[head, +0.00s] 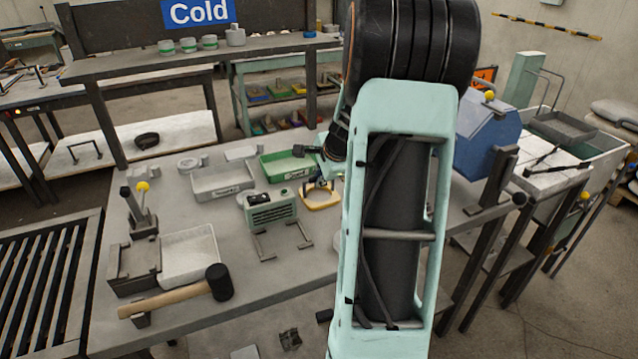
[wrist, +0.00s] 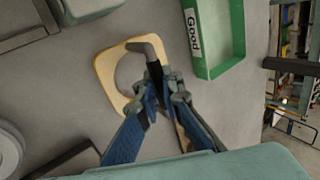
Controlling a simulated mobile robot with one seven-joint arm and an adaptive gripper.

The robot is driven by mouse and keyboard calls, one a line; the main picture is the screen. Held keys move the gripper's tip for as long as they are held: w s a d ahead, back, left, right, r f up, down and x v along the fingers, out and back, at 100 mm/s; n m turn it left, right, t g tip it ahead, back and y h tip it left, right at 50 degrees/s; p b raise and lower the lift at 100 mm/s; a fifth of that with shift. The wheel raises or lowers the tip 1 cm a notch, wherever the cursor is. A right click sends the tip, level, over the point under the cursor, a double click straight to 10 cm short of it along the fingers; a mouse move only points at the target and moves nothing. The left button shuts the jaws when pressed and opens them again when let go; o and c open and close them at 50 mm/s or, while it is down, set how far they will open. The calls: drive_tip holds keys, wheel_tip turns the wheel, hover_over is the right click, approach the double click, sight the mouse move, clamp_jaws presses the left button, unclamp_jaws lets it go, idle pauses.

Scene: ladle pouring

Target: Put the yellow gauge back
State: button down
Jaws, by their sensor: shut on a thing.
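The yellow gauge (head: 322,201) is a rounded frame with a large opening and a grey piece at one side. In the head view it is at the middle of the grey workbench, just right of the small green box. In the wrist view the yellow gauge (wrist: 104,72) lies beyond my fingers, its grey piece near the fingertips. My gripper (wrist: 158,76) is shut on the gauge at its right side. In the head view my gripper (head: 319,184) is partly hidden by my arm. I cannot tell whether the gauge touches the bench.
A green tray (wrist: 237,50) labelled "Good" is right of the gauge in the wrist view. A grey tray (head: 222,192), a green box (head: 270,213) and a metal stand (head: 283,253) are nearby. A black-headed mallet (head: 178,297) lies at the bench front.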

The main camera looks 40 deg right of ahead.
drive_tip(key=shift+r, duration=0.15)
drive_tip(key=shift+f, duration=0.2)
drive_tip(key=c, duration=2.1)
unclamp_jaws()
drive_tip(key=shift+s+r, duration=0.15)
drive_tip(key=shift+r, duration=0.35)
drive_tip(key=v, duration=1.1)
drive_tip(key=shift+p, duration=0.45)
drive_tip(key=shift+a+r, duration=0.1)
drive_tip(key=shift+a, duration=0.05)
